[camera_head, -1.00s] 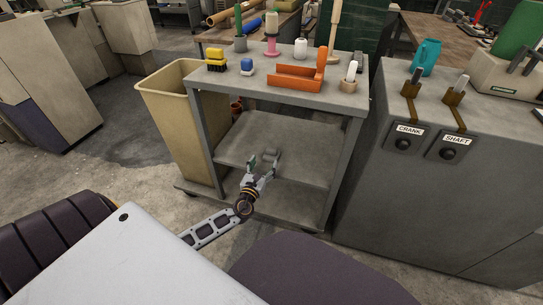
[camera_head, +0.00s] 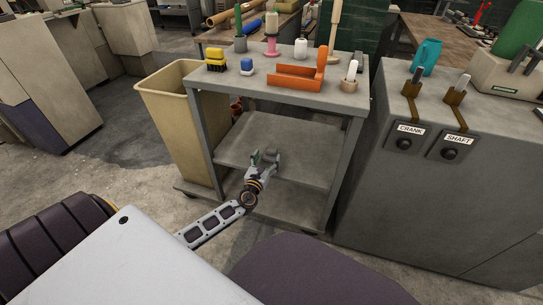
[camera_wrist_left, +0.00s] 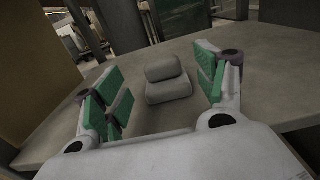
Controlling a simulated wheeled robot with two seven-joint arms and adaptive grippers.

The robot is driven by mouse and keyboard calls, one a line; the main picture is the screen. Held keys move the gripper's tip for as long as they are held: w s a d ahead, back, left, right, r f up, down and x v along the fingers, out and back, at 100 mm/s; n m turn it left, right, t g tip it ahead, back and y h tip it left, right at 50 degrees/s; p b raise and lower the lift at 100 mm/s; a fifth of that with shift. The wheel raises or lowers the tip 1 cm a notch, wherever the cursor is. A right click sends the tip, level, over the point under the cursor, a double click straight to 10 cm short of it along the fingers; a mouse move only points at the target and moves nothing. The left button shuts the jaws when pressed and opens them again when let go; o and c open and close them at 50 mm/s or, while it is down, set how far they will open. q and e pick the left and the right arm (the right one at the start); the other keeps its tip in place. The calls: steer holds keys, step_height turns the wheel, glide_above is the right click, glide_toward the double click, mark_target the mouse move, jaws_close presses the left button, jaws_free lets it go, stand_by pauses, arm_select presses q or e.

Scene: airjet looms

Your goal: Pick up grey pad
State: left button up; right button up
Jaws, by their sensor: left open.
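The grey pad (camera_wrist_left: 168,92) is a small rounded grey block with a second rounded part on top, resting on the cart's middle shelf. In the head view the grey pad (camera_head: 270,155) is small and partly hidden by my gripper. My left gripper (camera_head: 264,160) reaches over that shelf from the front. In the left wrist view its green-padded fingers are spread apart, one on each side of the pad. The pad appears between and slightly beyond them, with gaps on both sides. My right gripper is not in view.
The grey cart (camera_head: 225,100) has posts at the shelf corners and a top shelf above, holding an orange tray (camera_head: 290,78), brushes and small items. A tan bin (camera_head: 172,115) stands left. A grey cabinet (camera_head: 400,190) with CRANK and SHAFT labels stands right. The shelf around the pad looks clear.

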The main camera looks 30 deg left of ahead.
mark_target(271, 151)
arm_select(q)
steer(key=shift+b+x, duration=0.65)
steer(key=shift+x, duration=1.45)
steer(key=shift+w, duration=0.25)
steer(key=shift+c, duration=0.3)
steer(key=shift+r, duration=0.1)
steer(key=c, duration=1)
steer(key=shift+c, duration=0.2)
